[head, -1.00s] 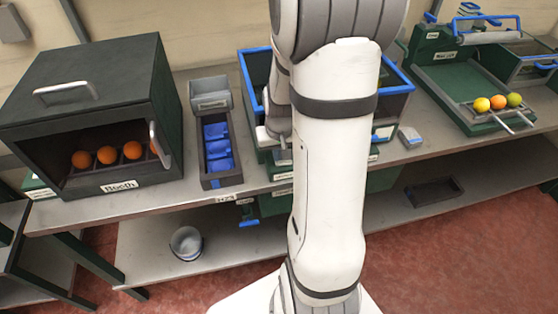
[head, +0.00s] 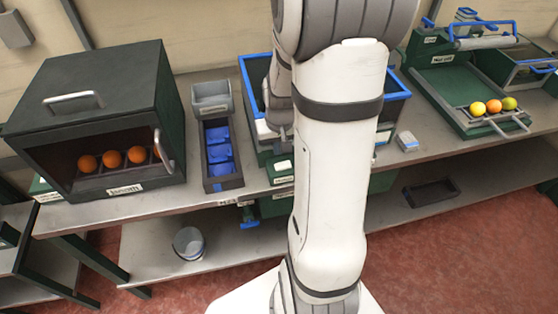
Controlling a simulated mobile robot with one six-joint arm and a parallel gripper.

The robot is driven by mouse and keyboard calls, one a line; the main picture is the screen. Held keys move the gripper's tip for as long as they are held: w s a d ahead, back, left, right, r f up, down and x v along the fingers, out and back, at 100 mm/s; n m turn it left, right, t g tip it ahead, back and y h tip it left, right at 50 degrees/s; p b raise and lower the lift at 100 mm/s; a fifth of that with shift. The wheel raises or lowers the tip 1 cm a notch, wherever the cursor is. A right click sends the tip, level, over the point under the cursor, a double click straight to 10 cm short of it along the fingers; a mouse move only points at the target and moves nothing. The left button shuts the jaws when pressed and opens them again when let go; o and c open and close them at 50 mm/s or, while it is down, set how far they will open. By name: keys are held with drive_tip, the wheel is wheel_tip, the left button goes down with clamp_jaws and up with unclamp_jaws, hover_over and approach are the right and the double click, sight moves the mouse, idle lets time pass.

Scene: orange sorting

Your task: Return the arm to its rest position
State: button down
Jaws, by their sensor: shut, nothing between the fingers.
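My white and grey arm stands upright in the middle of the head view and bends over at the top. Its far end comes down behind the upright link, at the front left of a blue-rimmed bin (head: 252,72). Part of my gripper (head: 268,131) shows there as a pale block; it is shut. I see nothing held in it. The fingertips are hard to make out, and the upright link hides much of this area.
A dark booth (head: 100,95) holding oranges stands at left. Beside it is a narrow tray with blue pieces (head: 239,181). A green station (head: 440,85) with three fruits is at right.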

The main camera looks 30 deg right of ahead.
wheel_tip(320, 180, up, 2)
drive_tip(key=shift+p, duration=0.5)
drive_tip(key=shift+s, duration=0.1)
drive_tip(key=s+a+r+n+t, duration=0.1)
drive_tip(key=s+a+r+n, duration=0.2)
drive_tip(key=s+a+r, duration=0.9)
wheel_tip(320, 180, up, 2)
drive_tip(key=shift+s+a+r, duration=0.25)
drive_tip(key=shift+a, duration=0.4)
